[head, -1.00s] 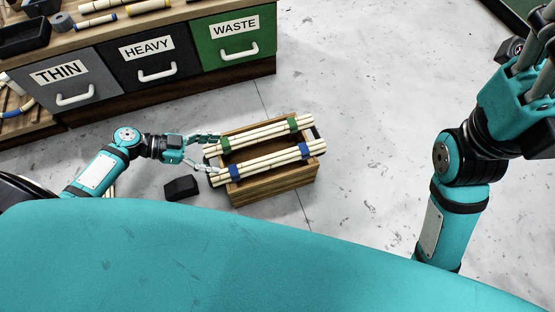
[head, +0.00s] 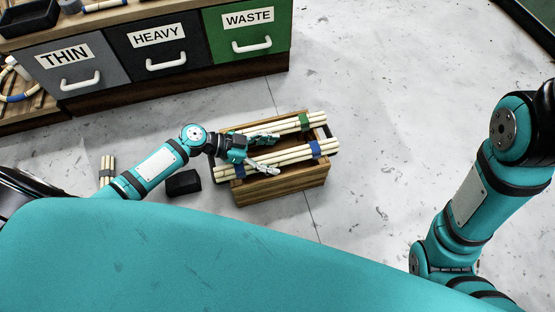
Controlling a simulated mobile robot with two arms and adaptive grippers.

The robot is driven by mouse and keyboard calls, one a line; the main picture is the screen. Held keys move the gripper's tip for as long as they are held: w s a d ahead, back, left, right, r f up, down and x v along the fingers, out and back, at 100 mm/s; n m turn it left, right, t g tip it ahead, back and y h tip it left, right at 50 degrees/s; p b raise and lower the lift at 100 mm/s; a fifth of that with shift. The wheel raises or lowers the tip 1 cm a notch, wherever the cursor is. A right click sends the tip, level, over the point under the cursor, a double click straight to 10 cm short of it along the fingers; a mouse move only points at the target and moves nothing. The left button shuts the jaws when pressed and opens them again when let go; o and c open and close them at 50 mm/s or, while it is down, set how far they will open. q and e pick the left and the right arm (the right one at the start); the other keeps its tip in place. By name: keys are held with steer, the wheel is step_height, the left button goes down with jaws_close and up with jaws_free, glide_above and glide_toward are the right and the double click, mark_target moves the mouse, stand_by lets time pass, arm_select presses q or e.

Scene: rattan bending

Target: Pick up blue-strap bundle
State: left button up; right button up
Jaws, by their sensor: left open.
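The blue-strap bundle (head: 291,155) is several pale rattan poles with two blue straps, lying along the near top of a wooden crate (head: 285,186). A green-strap bundle (head: 318,120) lies parallel on the far side. My left gripper (head: 272,154) is open over the left half of the crate. Its far finger reaches towards the green-strap bundle and its near finger overlaps the blue-strap bundle in the picture. I cannot tell whether they touch. The hand covers part of both bundles. My right arm is at the right, with its gripper out of view.
A bench with drawers labelled THIN (head: 80,73), HEAVY (head: 160,48) and WASTE (head: 250,31) stands behind. A black block (head: 183,182) lies left of the crate. A short pole bundle (head: 106,164) shows beside my left arm. The floor right of the crate is clear.

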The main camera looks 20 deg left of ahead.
arm_select(q)
steer(key=shift+x, duration=1.15)
steer(key=c, duration=1.5)
steer(key=shift+r, duration=0.1)
